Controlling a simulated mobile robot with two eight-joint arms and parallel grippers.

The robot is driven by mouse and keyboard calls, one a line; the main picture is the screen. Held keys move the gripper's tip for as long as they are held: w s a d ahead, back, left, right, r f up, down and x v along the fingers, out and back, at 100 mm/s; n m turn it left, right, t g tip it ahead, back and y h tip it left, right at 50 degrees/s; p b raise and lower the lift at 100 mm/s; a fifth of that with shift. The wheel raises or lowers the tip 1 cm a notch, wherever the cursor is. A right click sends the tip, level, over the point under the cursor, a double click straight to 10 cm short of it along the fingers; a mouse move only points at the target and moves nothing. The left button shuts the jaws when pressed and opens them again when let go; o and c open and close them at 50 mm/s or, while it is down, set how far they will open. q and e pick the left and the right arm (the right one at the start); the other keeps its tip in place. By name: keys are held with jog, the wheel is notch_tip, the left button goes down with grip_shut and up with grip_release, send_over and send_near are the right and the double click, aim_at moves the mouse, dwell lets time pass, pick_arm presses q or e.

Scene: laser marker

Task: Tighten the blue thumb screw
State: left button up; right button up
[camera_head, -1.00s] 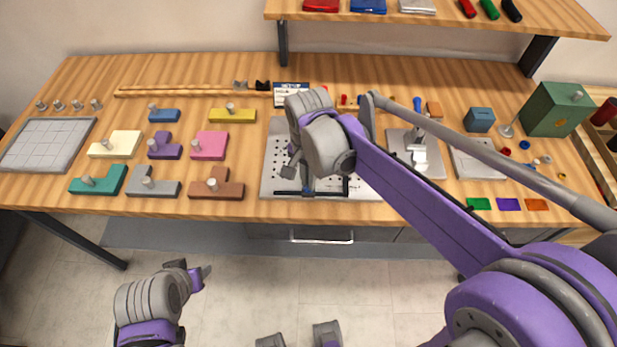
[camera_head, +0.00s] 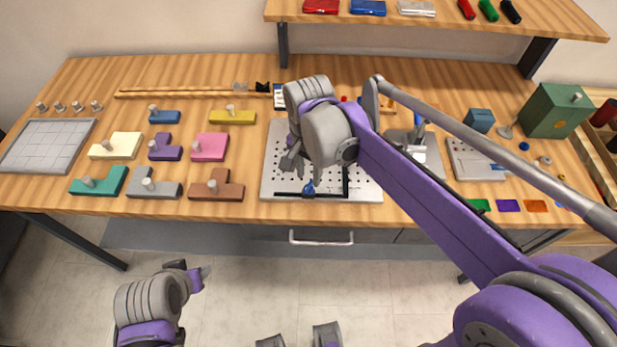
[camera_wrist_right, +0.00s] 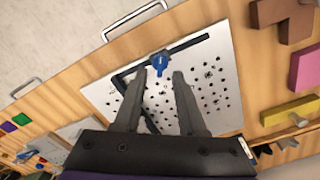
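The blue thumb screw (camera_head: 308,188) sits at the front black bar (camera_head: 288,194) of the white perforated plate (camera_head: 365,192). In the right wrist view the blue screw (camera_wrist_right: 160,60) appears just beyond the fingertips, in line with the gap between them. My right gripper (camera_head: 290,162) is over the plate, behind the screw in the head view. In the wrist view its two fingers (camera_wrist_right: 159,76) are spread with nothing held between them. My left gripper (camera_head: 196,274) is low at the left, in front of the table; its finger opening is unclear.
A second black bar (camera_head: 345,180) stands at right angles to the front one. Coloured blocks with grey knobs, such as the brown block (camera_head: 230,190), lie left of the plate. A gridded tray (camera_head: 50,140) lies far left. A green box (camera_head: 555,108) stands far right.

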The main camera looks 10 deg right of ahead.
aim_at(308, 185)
notch_tip(308, 185, up, 8)
jog(key=shift+f, duration=0.15)
dwell(0.5)
jog(key=s+d+f+n+t, duration=0.2)
jog(key=s+d+f+n, duration=0.1)
jog(key=s+f, duration=0.3)
jog(key=s+d+f+n+t, duration=0.3)
jog(key=s+f+n, duration=0.3)
jog(key=s, duration=0.2)
jog(key=shift+s+d+f+p, duration=0.15)
jog(key=shift+d+f+p, duration=0.15)
jog(key=shift+d, duration=0.15)
